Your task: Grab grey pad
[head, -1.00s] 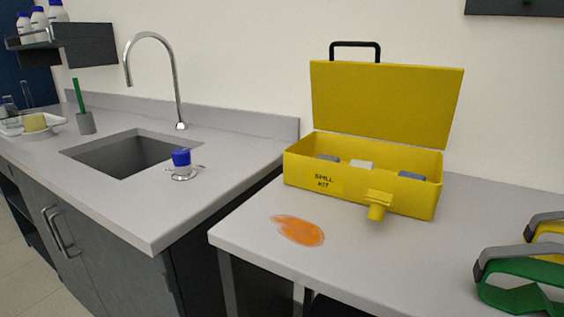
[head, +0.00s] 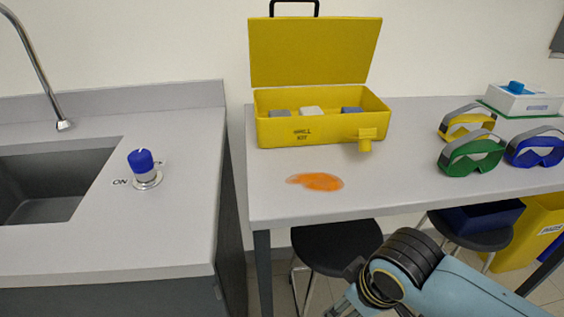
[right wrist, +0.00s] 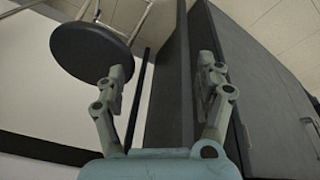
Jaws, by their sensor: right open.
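The open yellow spill kit box (head: 280,134) stands on the right-hand table against the wall, lid raised. My left gripper is out of view.
An orange spill (head: 316,181) lies in front of the box. Goggles in yellow (head: 467,126), green (head: 471,160) and blue (head: 537,154) sit at the right. A dark stool (head: 335,247) is under the table edge. A sink counter (head: 185,190) stands at the left.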

